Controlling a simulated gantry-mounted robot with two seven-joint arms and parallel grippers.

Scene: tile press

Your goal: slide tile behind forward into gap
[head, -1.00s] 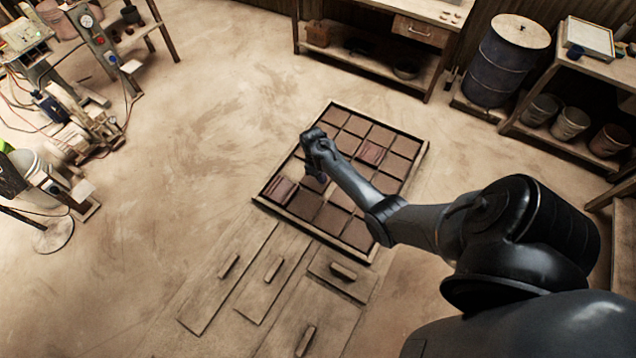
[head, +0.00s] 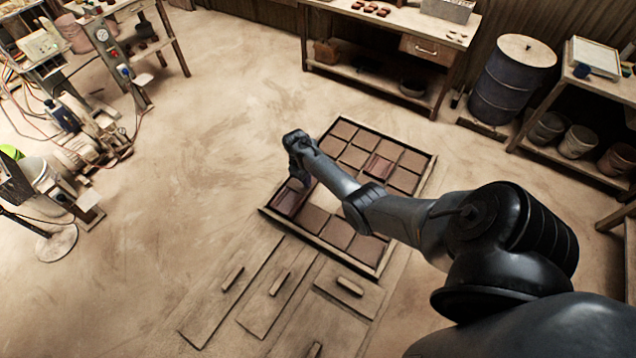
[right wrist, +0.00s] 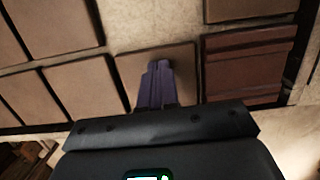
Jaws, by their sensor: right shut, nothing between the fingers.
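The square tray (head: 408,207) holds a grid of flat tiles, with a pale empty gap (head: 325,203) in it. The gap also shows at the top middle of the right wrist view (right wrist: 150,25). My right gripper (head: 302,183) is shut and empty at the tray's left side, beside a dark red grooved tile (head: 287,203). In the right wrist view, the shut fingers (right wrist: 158,68) overlap a plain brown tile (right wrist: 185,62) bordering the gap; contact is unclear. The red tile (right wrist: 243,68) is to their right. My forearm hides some of the tray. My left gripper is not in view.
Wooden boards with handles (head: 280,285) lie in front of the tray. A workbench (head: 375,22), a blue barrel (head: 507,80) and a shelf with buckets (head: 578,142) stand behind. Open floor (head: 210,130) lies left of the tray.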

